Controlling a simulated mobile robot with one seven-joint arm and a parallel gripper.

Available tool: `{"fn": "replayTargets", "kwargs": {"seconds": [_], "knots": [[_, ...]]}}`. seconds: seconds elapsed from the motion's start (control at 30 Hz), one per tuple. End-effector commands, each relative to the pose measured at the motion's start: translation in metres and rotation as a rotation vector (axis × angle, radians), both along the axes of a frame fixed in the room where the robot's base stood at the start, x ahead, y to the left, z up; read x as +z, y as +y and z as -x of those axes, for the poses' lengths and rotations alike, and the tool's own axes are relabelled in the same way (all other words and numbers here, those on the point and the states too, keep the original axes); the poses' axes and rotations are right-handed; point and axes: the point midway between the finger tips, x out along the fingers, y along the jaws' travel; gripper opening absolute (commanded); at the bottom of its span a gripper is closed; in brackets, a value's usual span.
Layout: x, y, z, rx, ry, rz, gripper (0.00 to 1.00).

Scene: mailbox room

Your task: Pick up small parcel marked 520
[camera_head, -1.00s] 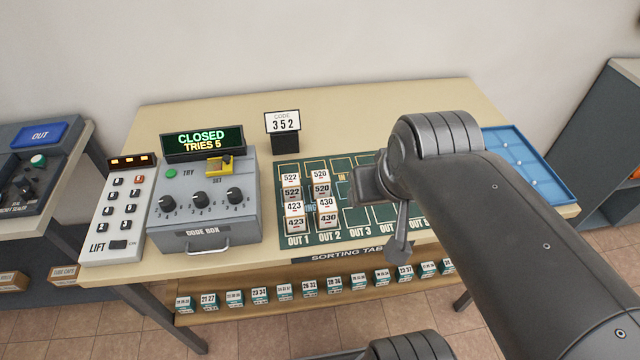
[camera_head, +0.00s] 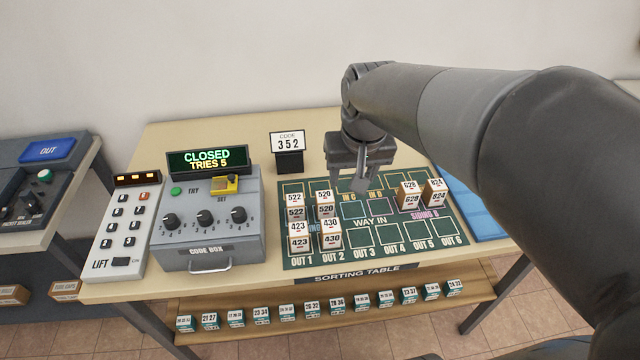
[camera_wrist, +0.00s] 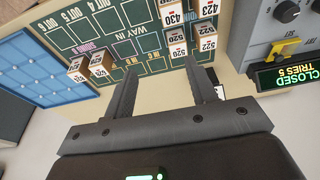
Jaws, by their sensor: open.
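The small parcel marked 520 (camera_head: 325,207) is a white-labelled brown box on the green sorting mat, right of parcel 522 (camera_head: 295,207) and behind parcel 430 (camera_head: 330,234). In the wrist view parcel 520 (camera_wrist: 176,48) shows upside down, beyond and between the finger tips. My gripper (camera_head: 362,184) is open and empty above the mat, to the right of parcel 520 in the head view. The wrist view shows my gripper's (camera_wrist: 160,75) two fingers apart with nothing between them.
Parcel 423 (camera_head: 299,238) stands in front of 522. Parcels 628 (camera_head: 409,196) and 824 (camera_head: 434,192) stand at the mat's right. A blue tray (camera_head: 482,215) lies right.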

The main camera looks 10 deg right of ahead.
Motion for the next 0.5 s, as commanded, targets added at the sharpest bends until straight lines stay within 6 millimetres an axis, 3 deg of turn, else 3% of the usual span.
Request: {"fn": "replayTargets", "kwargs": {"seconds": [0.3,0.5], "knots": [[-0.052,0.019,-0.073,0.002,0.152,0.004,0.52],[-0.085,0.029,-0.103,0.000,0.219,0.009,0.52]]}}
